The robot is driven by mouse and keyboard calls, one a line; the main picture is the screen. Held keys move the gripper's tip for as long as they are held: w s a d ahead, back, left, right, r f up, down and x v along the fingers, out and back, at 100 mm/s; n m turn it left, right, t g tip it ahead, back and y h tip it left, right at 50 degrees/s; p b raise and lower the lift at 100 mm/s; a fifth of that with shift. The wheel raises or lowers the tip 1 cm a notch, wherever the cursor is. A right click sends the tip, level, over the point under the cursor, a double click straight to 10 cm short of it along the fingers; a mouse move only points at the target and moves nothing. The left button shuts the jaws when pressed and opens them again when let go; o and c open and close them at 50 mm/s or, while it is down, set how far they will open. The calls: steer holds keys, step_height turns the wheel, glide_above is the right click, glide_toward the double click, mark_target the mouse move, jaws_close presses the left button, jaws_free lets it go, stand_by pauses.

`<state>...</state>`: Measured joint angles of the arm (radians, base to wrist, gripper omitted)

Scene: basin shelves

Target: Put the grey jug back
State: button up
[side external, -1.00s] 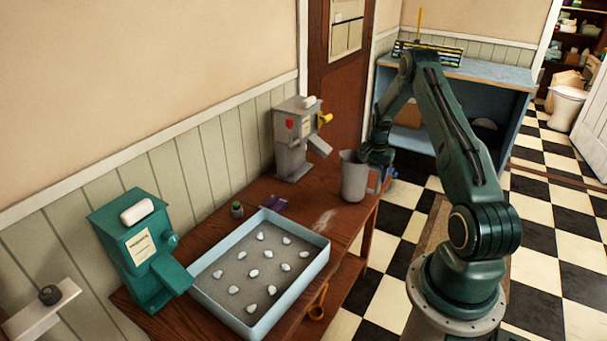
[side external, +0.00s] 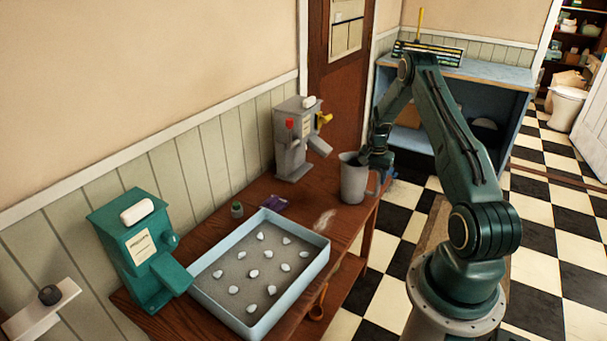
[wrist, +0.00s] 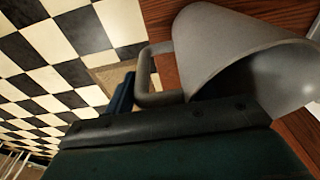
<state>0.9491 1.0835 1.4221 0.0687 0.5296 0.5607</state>
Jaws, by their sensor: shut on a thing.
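The grey jug (side external: 353,180) stands upright at the right end of the brown wooden table, close to its edge, in the side view. In the wrist view the jug (wrist: 235,50) fills the upper right, with its handle (wrist: 146,75) towards the left. My gripper (side external: 378,160) is at the jug's right side and is shut on the jug's handle. The fingertips are mostly hidden in both views. I cannot tell for sure whether the jug's base touches the table.
A grey dispenser (side external: 297,140) stands behind the jug. A light blue tray (side external: 318,262) with several white pieces and a green dispenser (side external: 140,250) are further left. A purple packet (side external: 273,202) and a small dark green pot (side external: 237,210) lie between. A blue shelf unit (side external: 490,75) stands behind my arm.

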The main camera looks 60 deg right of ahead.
steer(key=shift+f, duration=0.1)
steer(key=o, duration=1.6)
steer(key=r, duration=0.4)
steer(key=a+r, duration=0.1)
steer(key=r, duration=0.8)
steer(key=shift+s+a+r, duration=0.1)
steer(key=shift+a+r, duration=0.2)
steer(key=shift+r, duration=0.1)
